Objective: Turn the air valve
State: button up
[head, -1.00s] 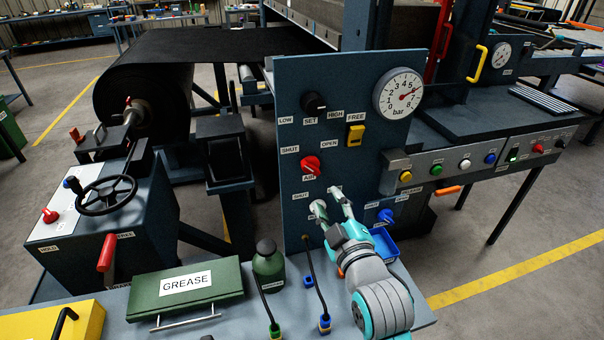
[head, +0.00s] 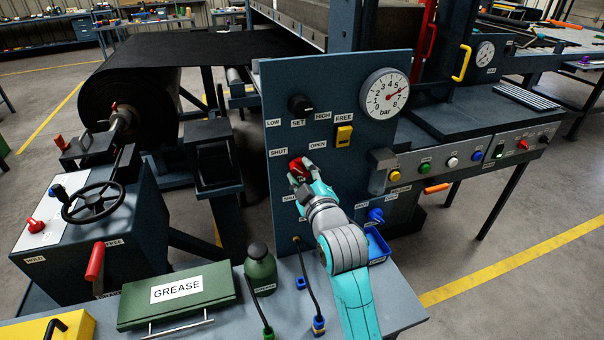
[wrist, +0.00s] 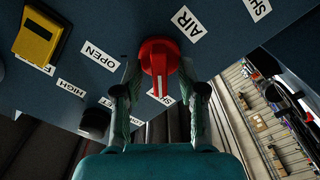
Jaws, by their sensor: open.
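The air valve is a red knob (head: 297,165) on the blue upright panel, between the SHUT and OPEN labels and above the AIR label. In the wrist view the red knob (wrist: 158,58) shows close up, and its white mark points toward the SHUT label, which is partly hidden. My gripper (head: 299,174) is at the knob in the head view. In the wrist view my gripper (wrist: 160,82) is open, with one finger on each side of the knob. I cannot tell whether the fingers touch it.
A yellow switch (head: 344,136) and a black knob (head: 301,103) sit above on the panel (head: 285,85). A pressure gauge (head: 385,95) is at its upper right. A blue knob (head: 376,215) is lower right. The bench holds a green GREASE box (head: 180,292) and a green bottle (head: 260,268).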

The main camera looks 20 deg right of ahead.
grip_shut()
jog(key=shift+m, duration=0.3)
jog(key=m, duration=0.3)
jog(key=shift+d+m, duration=0.1)
jog(key=shift+m, duration=0.2)
jog(key=m, duration=0.4)
jog(key=shift+d, duration=0.15)
jog(key=m, duration=0.5)
jog(key=shift+d, duration=0.1)
jog(key=m, duration=0.4)
jog(key=shift+d+m, duration=0.15)
jog(key=shift+m, duration=0.15)
